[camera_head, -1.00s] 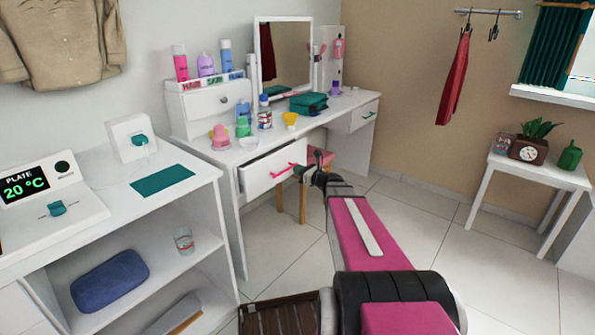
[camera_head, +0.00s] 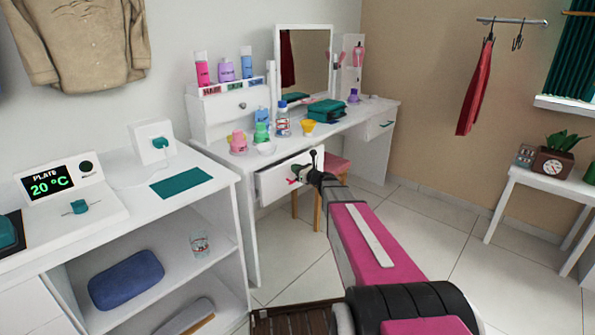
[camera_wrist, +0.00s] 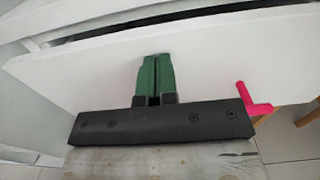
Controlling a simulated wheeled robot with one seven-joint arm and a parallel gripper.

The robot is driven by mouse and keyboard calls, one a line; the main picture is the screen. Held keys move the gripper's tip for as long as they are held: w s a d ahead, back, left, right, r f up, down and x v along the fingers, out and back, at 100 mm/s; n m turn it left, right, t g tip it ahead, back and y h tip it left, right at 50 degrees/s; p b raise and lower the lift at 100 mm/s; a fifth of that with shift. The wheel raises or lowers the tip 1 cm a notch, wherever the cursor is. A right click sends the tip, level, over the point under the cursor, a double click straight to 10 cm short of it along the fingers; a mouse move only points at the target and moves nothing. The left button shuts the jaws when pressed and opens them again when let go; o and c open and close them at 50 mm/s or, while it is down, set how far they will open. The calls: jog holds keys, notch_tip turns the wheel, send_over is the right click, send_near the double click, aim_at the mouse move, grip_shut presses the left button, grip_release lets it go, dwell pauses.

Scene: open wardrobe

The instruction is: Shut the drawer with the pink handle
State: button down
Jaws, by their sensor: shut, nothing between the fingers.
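The white drawer (camera_head: 270,185) with the pink handle (camera_head: 294,181) is at the left end of the white dressing table. It stands partly pulled out, with a dark gap above its front in the wrist view. My gripper (camera_head: 306,172) is at the drawer's front, near the handle. In the wrist view, its green fingers (camera_wrist: 156,75) are together and empty, and their tips are against or very close to the white drawer front (camera_wrist: 210,65). The pink handle (camera_wrist: 255,103) shows to the right of the fingers, apart from them.
Bottles, cups and a mirror (camera_head: 305,60) stand on the dressing table (camera_head: 345,125). A shelf unit (camera_head: 215,175) stands at left.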

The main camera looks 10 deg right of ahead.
jog(key=shift+w+a, duration=0.1)
jog(key=x, duration=0.5)
jog(key=shift+w, duration=0.1)
